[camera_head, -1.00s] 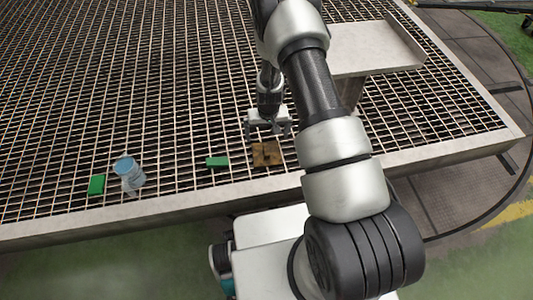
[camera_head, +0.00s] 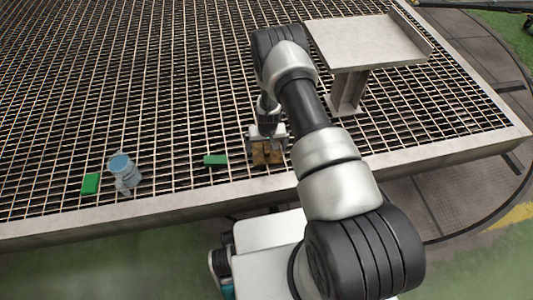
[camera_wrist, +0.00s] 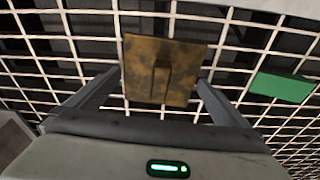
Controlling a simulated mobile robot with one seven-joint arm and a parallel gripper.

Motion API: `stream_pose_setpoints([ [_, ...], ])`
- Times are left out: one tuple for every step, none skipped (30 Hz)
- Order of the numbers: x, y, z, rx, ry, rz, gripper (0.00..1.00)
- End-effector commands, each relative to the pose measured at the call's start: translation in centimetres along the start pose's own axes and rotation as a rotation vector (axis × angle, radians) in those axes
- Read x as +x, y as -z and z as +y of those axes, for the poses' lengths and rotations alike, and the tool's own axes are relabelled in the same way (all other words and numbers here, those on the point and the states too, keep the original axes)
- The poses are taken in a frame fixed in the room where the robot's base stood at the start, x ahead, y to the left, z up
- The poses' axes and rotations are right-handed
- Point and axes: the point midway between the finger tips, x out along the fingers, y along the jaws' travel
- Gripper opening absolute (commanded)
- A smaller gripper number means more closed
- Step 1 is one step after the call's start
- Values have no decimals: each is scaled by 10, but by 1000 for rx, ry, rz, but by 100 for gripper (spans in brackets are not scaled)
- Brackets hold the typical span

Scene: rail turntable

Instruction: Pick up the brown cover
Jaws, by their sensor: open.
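The brown cover (camera_head: 266,155) lies on the metal grating near its front edge. In the wrist view the brown cover (camera_wrist: 150,85) is a square, mottled brown plate with a raised ridge in its middle. My gripper (camera_head: 267,142) is right over it, pointing down. In the wrist view my gripper (camera_wrist: 158,82) is open, with one finger to each side of the cover. Nothing is held between the fingers. I cannot tell how high the fingertips are above the grating.
A green block (camera_head: 215,160) lies just left of the cover; it also shows in the wrist view (camera_wrist: 281,88). A blue-topped clear container (camera_head: 122,170) and another green block (camera_head: 90,184) are farther left. A raised grey platform (camera_head: 365,42) stands at the back right.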

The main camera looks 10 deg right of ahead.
Motion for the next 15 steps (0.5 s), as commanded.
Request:
stream_pose_setpoints([
  [2, 0, 0, 0, 0, 1, 100],
  [2, 1, 0, 0, 0, 1, 100],
  [1, 1, 0, 0, 0, 1, 100],
  [1, 1, 0, 0, 0, 1, 100],
  [1, 1, 0, 0, 0, 1, 100],
  [1, 1, 0, 0, 0, 1, 100],
  [1, 1, 0, 0, 0, 1, 95],
  [1, 1, 0, 0, 0, 1, 90],
  [1, 1, 0, 0, 0, 1, 83],
  [1, 1, 0, 0, 0, 1, 78],
  [1, 1, 0, 0, 0, 1, 73],
  [1, 0, 0, 0, 0, 1, 66],
  [1, 1, 0, 0, 0, 1, 61],
  [1, 1, 0, 0, 0, 1, 57],
  [0, 2, 0, 0, 0, 3, 57],
])
